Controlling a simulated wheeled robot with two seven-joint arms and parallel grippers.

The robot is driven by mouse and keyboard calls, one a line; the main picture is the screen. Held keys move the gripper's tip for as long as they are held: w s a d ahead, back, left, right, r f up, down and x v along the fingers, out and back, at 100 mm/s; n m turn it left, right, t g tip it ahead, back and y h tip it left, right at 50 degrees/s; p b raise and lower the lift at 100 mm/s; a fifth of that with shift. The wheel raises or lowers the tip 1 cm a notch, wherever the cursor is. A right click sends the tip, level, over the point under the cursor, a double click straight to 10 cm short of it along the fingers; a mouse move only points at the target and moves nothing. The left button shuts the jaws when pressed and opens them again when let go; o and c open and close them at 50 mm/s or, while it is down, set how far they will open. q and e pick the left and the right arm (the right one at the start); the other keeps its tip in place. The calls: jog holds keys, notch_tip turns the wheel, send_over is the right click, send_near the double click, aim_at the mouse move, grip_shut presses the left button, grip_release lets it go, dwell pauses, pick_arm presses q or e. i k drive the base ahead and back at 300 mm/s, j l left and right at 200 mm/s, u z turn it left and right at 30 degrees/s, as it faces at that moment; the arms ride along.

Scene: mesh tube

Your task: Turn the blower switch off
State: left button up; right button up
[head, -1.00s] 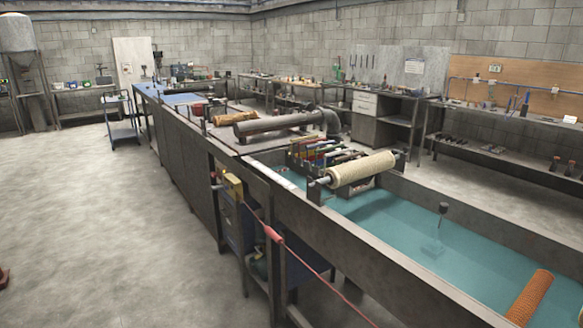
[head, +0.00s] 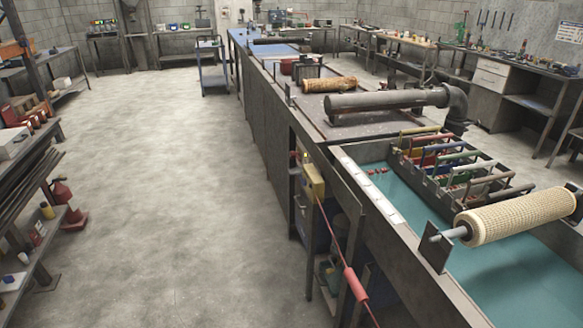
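A small yellow switch box (head: 314,181) is mounted on the outer side of the long bench, near its top edge. A red part shows at its upper left, too small to tell its position. A red cable with a thick red sleeve (head: 355,284) runs down from the box. I cannot tell from this view whether the box is the blower switch. A grey pipe (head: 388,101) with an elbow lies on the bench top. Neither of my grippers shows in the head view.
The long bench (head: 268,133) runs away from me, with a water tank (head: 492,284) at its near end. A mesh roller (head: 520,215) spans the tank. Open concrete floor (head: 165,190) lies left of the bench. Shelving with a red extinguisher (head: 64,200) stands at far left.

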aim_at(293, 154)
jog(key=i+z, duration=0.25)
jog(key=i, duration=0.15)
jog(key=i+j+z, duration=0.55)
jog(key=z, duration=0.25)
jog(key=j, duration=0.1)
